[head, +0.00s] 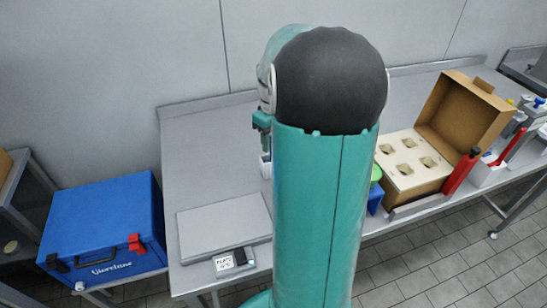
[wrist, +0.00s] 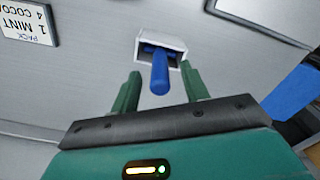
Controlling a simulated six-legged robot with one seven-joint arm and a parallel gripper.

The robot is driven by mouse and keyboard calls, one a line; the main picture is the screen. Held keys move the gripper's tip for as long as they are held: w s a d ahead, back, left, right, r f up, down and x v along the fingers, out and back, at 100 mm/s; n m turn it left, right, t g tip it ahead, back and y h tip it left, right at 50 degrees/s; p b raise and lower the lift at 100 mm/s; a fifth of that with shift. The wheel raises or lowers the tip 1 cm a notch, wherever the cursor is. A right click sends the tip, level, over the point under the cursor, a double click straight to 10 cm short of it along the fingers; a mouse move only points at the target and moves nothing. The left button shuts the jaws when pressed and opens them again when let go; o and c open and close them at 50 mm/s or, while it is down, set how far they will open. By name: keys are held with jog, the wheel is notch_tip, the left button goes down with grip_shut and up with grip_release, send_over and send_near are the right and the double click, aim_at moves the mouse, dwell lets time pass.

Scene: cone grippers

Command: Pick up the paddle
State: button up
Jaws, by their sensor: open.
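A blue handle (wrist: 159,84), which I take to be the paddle's, stands out of a small white holder (wrist: 174,28) in the wrist view. The rest of the paddle is hidden inside the holder. My gripper (wrist: 161,71) is open, with one green finger on each side of the handle in the picture. I cannot tell how far the fingertips are from it in depth, and no contact shows. In the head view my own arm hides most of my gripper and of the spot under it. A small white piece (head: 266,167), likely the holder, shows there.
A blue case (head: 105,225) stands further left. Bench behind the plate is clear.

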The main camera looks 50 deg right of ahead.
notch_tip(320, 180, down, 3)
jog(key=shift+f, duration=0.2)
grip_shut()
jog(key=shift+r, duration=0.1)
